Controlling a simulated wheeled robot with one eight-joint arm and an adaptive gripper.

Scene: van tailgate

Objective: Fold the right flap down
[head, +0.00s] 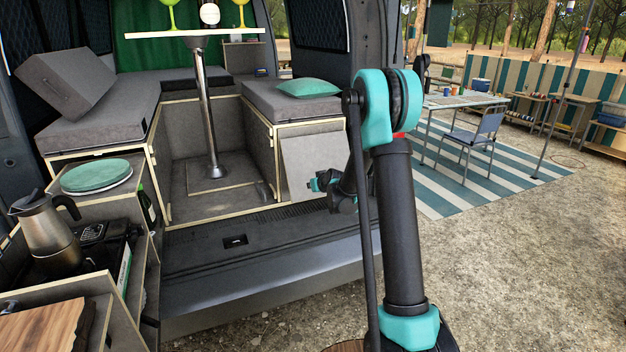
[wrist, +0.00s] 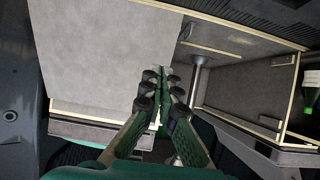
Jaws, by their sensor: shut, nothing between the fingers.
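The right flap (head: 311,158) is a grey panel with pale edges on the end of the right bench (head: 285,100). It looks slightly skewed against the bench frame; how far it stands off the frame is hard to tell. In the wrist view the large pale grey panel (wrist: 95,55) at upper left appears to be this flap. My gripper (wrist: 163,78) is shut and empty, with its fingertips by that panel's right edge; contact cannot be made out. In the head view my gripper (head: 318,182) is small and partly hidden by my arm, in front of the flap's lower part.
A green cushion (head: 308,88) lies on the right bench. A table on a metal post (head: 205,110) stands between the benches. The van's sill (head: 260,275) runs along the front. A moka pot (head: 45,228) and stove are at left. Open gravel (head: 530,260) lies to the right.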

